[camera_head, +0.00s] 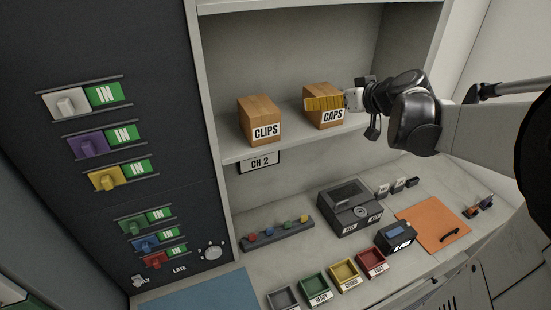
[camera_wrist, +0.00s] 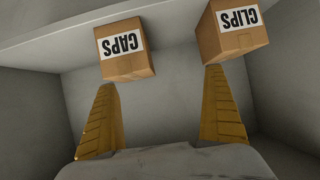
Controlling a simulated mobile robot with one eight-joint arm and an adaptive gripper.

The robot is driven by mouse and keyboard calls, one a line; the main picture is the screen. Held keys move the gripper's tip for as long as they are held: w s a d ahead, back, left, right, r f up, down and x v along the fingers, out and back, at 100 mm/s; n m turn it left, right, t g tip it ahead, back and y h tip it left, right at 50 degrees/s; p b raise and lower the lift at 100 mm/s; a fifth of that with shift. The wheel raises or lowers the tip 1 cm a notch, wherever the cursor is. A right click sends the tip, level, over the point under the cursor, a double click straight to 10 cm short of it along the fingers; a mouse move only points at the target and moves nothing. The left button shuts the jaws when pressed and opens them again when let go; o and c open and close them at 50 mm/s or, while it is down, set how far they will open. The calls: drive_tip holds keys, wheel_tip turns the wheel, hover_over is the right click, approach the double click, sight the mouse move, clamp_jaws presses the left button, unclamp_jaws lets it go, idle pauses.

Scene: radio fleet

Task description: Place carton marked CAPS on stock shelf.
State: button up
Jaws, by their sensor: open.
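The brown carton marked CAPS (camera_head: 332,117) stands upright on the stock shelf (camera_head: 290,133), right of the carton marked CLIPS (camera_head: 260,118). My gripper (camera_head: 324,103) is open, with its yellow fingers overlapping the upper part of the CAPS carton in the head view. In the wrist view, the open gripper (camera_wrist: 160,77) has nothing between its fingers. There the CAPS carton (camera_wrist: 124,58) shows upside down beyond the left finger, and the CLIPS carton (camera_wrist: 225,42) beyond the right one. I cannot tell whether a finger touches the CAPS carton.
A CH 2 sign (camera_head: 259,163) hangs below the shelf edge. The counter beneath holds a dark box (camera_head: 348,208), an orange mat (camera_head: 433,224) and several small coloured bins (camera_head: 344,272). A dark panel with coloured modules (camera_head: 88,145) stands at left. The shelf left of CLIPS has little room.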

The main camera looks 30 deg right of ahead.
drive_tip(key=s+a+f+g+y, duration=0.1)
drive_tip(key=s+a+f, duration=0.1)
drive_tip(key=a, duration=0.6)
drive_tip(key=s+a+f+g, duration=0.2)
drive_tip(key=s+a, duration=0.1)
drive_tip(key=a, duration=0.5)
drive_tip(key=s+a+f+g, duration=0.1)
drive_tip(key=s+a+f, duration=0.2)
drive_tip(key=s+a, duration=0.2)
drive_tip(key=s+a+f+g+h, duration=0.1)
drive_tip(key=s+a+f, duration=0.2)
drive_tip(key=s+a, duration=0.2)
drive_tip(key=s, duration=0.3)
drive_tip(key=shift+s+f, duration=0.2)
